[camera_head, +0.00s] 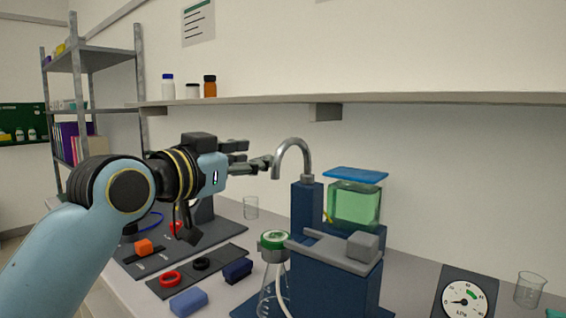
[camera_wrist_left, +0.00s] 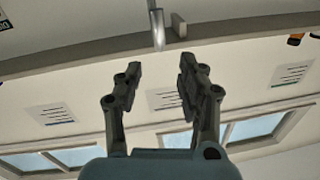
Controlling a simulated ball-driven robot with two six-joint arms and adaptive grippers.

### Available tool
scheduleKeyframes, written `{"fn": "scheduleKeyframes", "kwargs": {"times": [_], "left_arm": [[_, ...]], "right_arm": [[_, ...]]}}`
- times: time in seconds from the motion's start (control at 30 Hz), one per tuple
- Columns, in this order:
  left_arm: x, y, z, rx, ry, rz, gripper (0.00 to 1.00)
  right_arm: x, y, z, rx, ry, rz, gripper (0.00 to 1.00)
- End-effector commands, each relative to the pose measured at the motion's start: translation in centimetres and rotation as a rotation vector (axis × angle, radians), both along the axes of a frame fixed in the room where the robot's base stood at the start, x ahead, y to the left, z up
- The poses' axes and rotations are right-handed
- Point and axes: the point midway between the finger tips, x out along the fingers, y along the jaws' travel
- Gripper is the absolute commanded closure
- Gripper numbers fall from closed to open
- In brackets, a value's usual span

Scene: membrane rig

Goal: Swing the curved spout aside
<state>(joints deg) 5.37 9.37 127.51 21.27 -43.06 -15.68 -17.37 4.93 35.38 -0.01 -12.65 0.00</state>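The curved spout (camera_head: 293,146) is a grey metal hook on top of a dark blue post (camera_head: 306,206), its free end pointing down to the left. My left gripper (camera_head: 266,163) comes in from the left, its fingertips close to the spout's free end. In the left wrist view the gripper (camera_wrist_left: 158,72) is open, with nothing between its fingers. The spout (camera_wrist_left: 157,26) shows there just beyond the fingertips, roughly in line with the gap. Whether a finger touches it I cannot tell. My right gripper is in neither view.
A green tank (camera_head: 354,204) stands right of the post. A gauge (camera_head: 465,297) and beaker (camera_head: 529,289) are further right. The wall shelf (camera_head: 400,98) runs above.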

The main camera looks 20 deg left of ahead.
Motion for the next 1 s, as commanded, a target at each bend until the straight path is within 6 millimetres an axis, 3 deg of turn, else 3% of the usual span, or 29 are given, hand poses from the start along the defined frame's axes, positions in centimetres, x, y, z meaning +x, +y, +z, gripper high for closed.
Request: {"fn": "scheduleKeyframes", "kwargs": {"times": [0.1,0.4,0.6,1.0], "left_arm": [[1.2,-0.3,0.8,-0.005,-0.018,-0.001,0.61],[6.9,-1.7,0.7,-0.005,-0.014,-0.001,0.61],[9.6,-2.3,0.6,-0.003,-0.013,-0.001,0.61],[10.4,-2.5,0.4,-0.002,-0.013,-0.001,0.61]], "right_arm": [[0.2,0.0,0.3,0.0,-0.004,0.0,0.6],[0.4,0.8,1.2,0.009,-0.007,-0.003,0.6],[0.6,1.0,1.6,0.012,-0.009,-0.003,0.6],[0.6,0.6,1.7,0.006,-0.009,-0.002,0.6]]}}
